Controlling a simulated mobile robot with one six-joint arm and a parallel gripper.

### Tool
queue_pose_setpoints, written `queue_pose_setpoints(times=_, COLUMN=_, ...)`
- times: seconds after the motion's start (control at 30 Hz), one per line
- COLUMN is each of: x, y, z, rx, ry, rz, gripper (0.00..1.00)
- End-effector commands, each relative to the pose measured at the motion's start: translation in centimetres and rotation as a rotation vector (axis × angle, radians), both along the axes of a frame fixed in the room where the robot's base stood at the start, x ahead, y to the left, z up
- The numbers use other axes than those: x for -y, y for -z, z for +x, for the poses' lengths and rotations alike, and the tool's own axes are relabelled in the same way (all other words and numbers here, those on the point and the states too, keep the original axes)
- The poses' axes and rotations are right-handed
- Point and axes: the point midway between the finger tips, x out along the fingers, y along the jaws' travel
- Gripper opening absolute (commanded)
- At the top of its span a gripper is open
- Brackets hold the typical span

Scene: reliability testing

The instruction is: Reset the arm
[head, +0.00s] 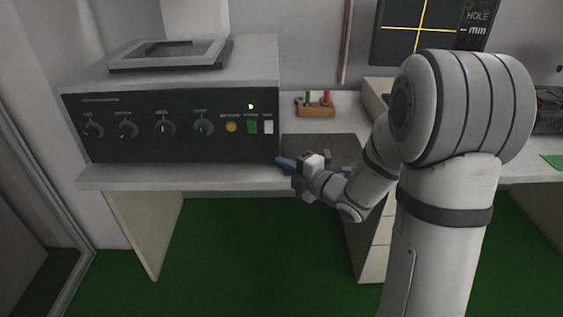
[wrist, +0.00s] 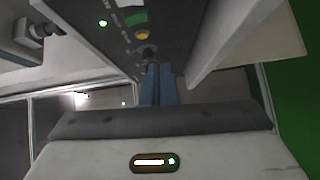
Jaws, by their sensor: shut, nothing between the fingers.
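My gripper (head: 283,163) is at the end of my bent arm, in front of the right end of the control box. Its blue fingers show in the wrist view (wrist: 158,84), close together with nothing between them. The fingers point toward the dark panel of the control box (head: 270,160), which has knobs, a yellow button, and green and white switches. In the wrist view, the yellow button (wrist: 142,35) and a dark knob lie just beyond the fingertips. I cannot tell whether the fingertips touch the panel.
The control box stands on a grey bench (head: 180,178) with a framed plate (head: 168,54) on top. A small orange block (head: 316,110) with green and red pieces is behind my gripper. A dark screen (head: 425,25) hangs at the back. The green floor (head: 240,250) in front is clear.

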Motion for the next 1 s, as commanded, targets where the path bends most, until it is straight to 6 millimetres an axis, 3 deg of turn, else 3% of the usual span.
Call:
queue_pose_setpoints(times=0.2, x=0.0, y=-0.2, z=0.1, rx=-0.006, ry=0.006, rz=0.0, gripper=0.0)
queue_pose_setpoints(times=0.33, x=1.0, y=-1.6, z=0.5, rx=-0.072, ry=0.082, rz=-0.007, gripper=0.0)
queue_pose_setpoints(times=0.57, x=6.2, y=-5.8, z=0.3, rx=-0.383, ry=0.451, rz=0.058, gripper=0.0)
queue_pose_setpoints(times=0.77, x=10.8, y=-8.9, z=-3.8, rx=-0.69, ry=0.817, rz=0.237, gripper=0.0)
queue_pose_setpoints(times=1.0, x=13.1, y=-12.2, z=-12.8, rx=-1.065, ry=1.22, rz=0.526, gripper=0.0)
